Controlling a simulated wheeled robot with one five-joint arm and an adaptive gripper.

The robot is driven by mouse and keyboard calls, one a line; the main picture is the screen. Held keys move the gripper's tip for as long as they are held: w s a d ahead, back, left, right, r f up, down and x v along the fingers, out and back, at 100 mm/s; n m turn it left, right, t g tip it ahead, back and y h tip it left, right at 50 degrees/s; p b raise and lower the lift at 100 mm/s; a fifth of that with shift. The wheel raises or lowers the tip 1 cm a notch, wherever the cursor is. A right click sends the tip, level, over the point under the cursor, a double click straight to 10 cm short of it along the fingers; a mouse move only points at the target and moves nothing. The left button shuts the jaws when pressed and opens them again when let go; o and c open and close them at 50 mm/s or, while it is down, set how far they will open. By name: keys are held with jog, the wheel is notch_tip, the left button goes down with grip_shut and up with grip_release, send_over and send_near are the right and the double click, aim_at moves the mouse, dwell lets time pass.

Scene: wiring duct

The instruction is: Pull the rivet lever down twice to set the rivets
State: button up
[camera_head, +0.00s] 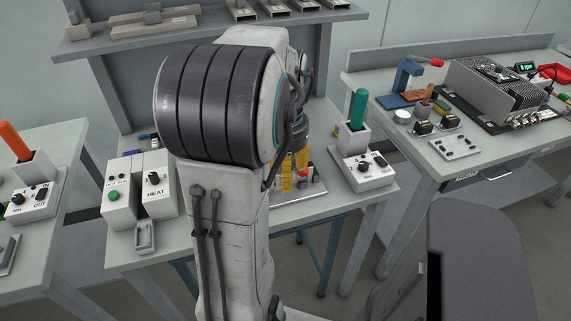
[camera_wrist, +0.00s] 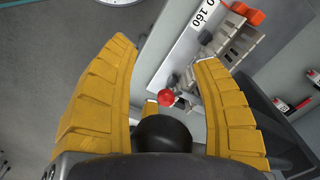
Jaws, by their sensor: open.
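My gripper (camera_wrist: 165,54) is open, with its two yellow fingers spread wide in the wrist view. A small red ball knob (camera_wrist: 166,98) shows between the fingers, beside a pale metal fixture; it may be the rivet lever's end. I cannot tell whether a finger touches it. A large dark rounded part (camera_wrist: 170,135) sits nearer the camera and hides what is below. The rest of the lever is hidden.
A metal plate (camera_head: 300,194) lies under the gripper. A box with a green-handled tool (camera_head: 357,110) stands to its right, and a HEAT box (camera_head: 158,182) to its left. In the wrist view, grey slotted parts (camera_wrist: 232,45) and an orange piece (camera_wrist: 248,13) lie near the right finger.

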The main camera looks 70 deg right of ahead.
notch_tip(320, 180, up, 12)
dwell(0.6)
dwell(1.0)
